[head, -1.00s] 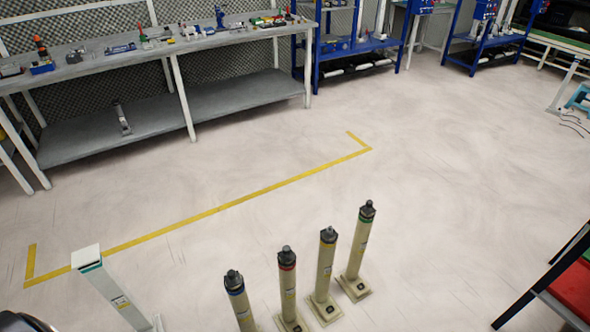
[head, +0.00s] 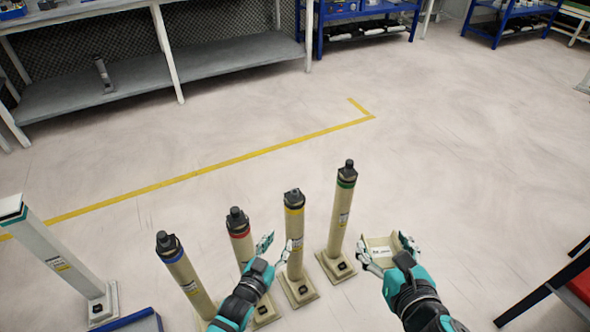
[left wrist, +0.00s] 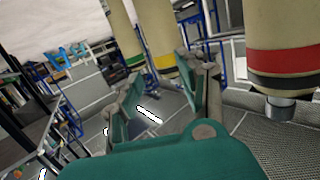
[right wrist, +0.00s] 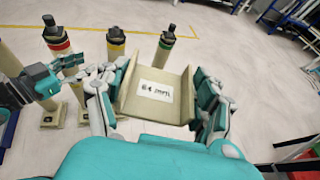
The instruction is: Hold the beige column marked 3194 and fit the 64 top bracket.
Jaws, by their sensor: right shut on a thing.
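Four beige columns stand in a row on square bases, with blue (head: 176,262), red (head: 240,240), yellow (head: 294,235) and green (head: 341,215) bands below their dark tops. Their labels are too small to read, so I cannot tell which is 3194. My left gripper (head: 276,248) is open in front of the red and yellow columns. In the left wrist view its fingers (left wrist: 165,100) are apart with nothing between them; the red-banded column (left wrist: 285,60) is at the right. My right gripper (right wrist: 155,105) is shut on the beige bracket (right wrist: 154,88), whose white label seems to start with 64.
A white column (head: 55,250) leans in the picture at the left, near a blue-edged object (head: 135,322). A dark frame with a red surface (head: 580,285) is at the right. The floor behind the columns is clear up to the grey bench (head: 200,70).

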